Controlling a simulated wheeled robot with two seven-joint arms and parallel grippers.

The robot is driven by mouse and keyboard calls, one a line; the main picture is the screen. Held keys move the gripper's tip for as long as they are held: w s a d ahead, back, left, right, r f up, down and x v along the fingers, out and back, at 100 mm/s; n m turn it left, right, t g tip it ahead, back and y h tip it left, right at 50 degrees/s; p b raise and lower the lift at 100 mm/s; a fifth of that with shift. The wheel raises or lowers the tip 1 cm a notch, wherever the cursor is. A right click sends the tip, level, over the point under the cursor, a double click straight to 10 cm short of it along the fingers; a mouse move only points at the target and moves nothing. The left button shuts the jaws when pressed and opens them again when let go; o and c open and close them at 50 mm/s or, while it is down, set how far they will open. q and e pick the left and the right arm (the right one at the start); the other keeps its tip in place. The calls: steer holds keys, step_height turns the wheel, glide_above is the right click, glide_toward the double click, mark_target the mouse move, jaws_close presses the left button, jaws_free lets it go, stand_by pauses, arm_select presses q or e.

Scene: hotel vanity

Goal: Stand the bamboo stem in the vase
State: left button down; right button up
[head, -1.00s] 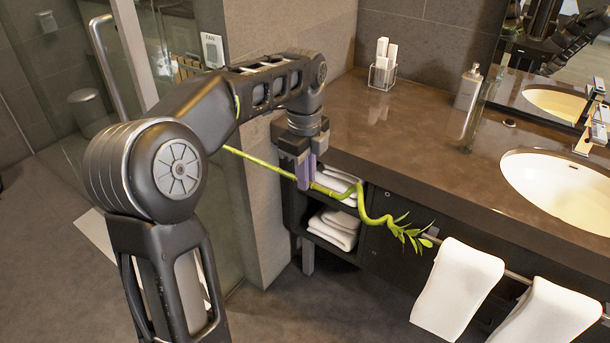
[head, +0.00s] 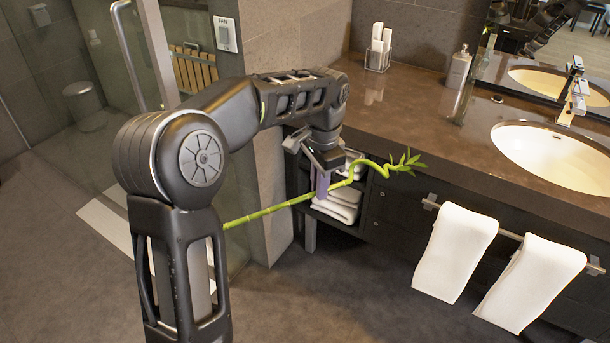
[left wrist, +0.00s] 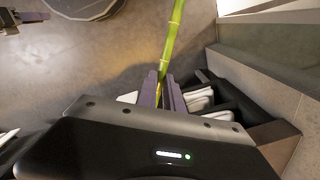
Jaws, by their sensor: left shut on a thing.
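The green bamboo stem (head: 272,209) slants up from lower left to right in the head view, with a curled upper part and a leafy tip (head: 407,163) close to the counter's front edge. My left gripper (head: 322,186) is shut on the stem, holding it in the air in front of the open shelves. The left wrist view shows the stem (left wrist: 173,38) running up from between the fingers (left wrist: 161,92). A tall clear glass vessel, which looks like the vase (head: 467,98), stands upright on the counter, right of the leafy tip and apart from it.
The brown counter (head: 425,122) has clear room left of the vase. A soap bottle (head: 457,68) stands just behind it. A sink (head: 550,155) lies to the right. White towels (head: 455,250) hang on a front rail. Folded towels (head: 338,208) fill the shelves.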

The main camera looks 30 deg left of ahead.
arm_select(q)
steer(key=d+f+n, duration=0.6)
steer(key=d+f, duration=0.1)
steer(key=d, duration=0.5)
steer(key=shift+w+f, duration=0.35)
steer(key=shift+f, duration=0.05)
steer(key=shift+d, duration=0.1)
